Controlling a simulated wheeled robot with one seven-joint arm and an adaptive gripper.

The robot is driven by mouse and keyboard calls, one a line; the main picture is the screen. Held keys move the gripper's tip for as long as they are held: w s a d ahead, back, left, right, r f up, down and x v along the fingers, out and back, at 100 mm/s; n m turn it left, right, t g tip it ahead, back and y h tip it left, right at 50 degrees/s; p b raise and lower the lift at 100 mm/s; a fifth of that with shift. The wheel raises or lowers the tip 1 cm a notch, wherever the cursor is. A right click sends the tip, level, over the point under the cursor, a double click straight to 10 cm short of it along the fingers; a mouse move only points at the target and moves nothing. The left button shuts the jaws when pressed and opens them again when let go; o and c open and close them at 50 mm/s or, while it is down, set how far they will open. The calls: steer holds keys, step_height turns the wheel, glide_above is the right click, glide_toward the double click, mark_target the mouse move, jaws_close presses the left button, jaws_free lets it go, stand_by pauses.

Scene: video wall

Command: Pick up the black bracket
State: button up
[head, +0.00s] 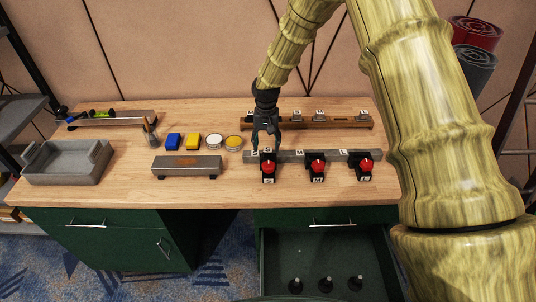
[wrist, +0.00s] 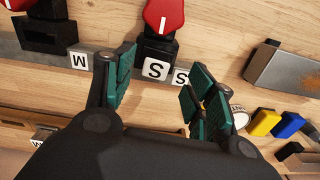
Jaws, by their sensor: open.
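Black bracket-like blocks with red knobs stand along a grey rail on the bench. The left one (head: 263,175) is marked S, the middle one (head: 311,173) M, and the right one's (head: 359,171) letter is too small to read surely. My gripper (head: 266,130) is open, pointing down above the rail's left end, just behind the left block. In the wrist view, the gripper (wrist: 160,80) has its green-padded fingers spread, with nothing held. The S-marked black block (wrist: 156,48) shows beyond the gap between them. Whether the fingers touch it cannot be told.
The grey rail (head: 341,155) carries small letter tiles. A wooden rack (head: 330,123) with tiles stands behind. To the left are a grey block (head: 186,166), blue and yellow blocks, round tins and a grey tray (head: 66,170). An open drawer (head: 320,255) below holds black pieces.

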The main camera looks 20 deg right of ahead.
mark_target(268, 149)
steer(key=shift+s+d+f, duration=0.1)
steer(key=shift+f, duration=0.05)
steer(key=f+p, duration=0.1)
steer(key=w+f+p, duration=0.1)
steer(key=f, duration=0.1)
steer(key=shift+d, duration=0.2)
steer(key=shift+s+f, duration=0.2)
steer(key=shift+f, duration=0.4)
steer(key=shift+w+f, duration=0.1)
steer(key=shift+f, duration=0.05)
jaws_close()
